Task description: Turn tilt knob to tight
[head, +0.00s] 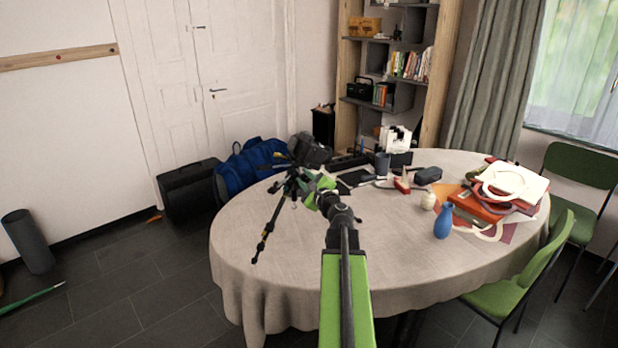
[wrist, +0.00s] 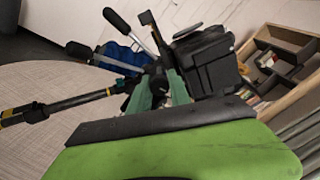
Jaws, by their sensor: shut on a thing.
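A black tripod (head: 267,226) stands on the round table, with a dark camera (head: 310,150) mounted on its head. In the wrist view the camera (wrist: 208,62) is close, right of centre, and the tripod's leg (wrist: 62,105) runs to the left. Grey handles with black grips (wrist: 118,24) stick out from the tripod head. My gripper (head: 316,188) is at the tripod head, just below the camera. In the wrist view its green fingers (wrist: 160,90) are shut on a small dark part, seemingly the tilt knob, mostly hidden between them. The knob's markings are not visible.
The tablecloth-covered table (head: 300,270) holds a blue vase (head: 443,221), a stack of red books (head: 475,207), a dark cup (head: 382,164) and small items right of the tripod. Green chairs (head: 530,270) stand at the right. The table's front left is clear.

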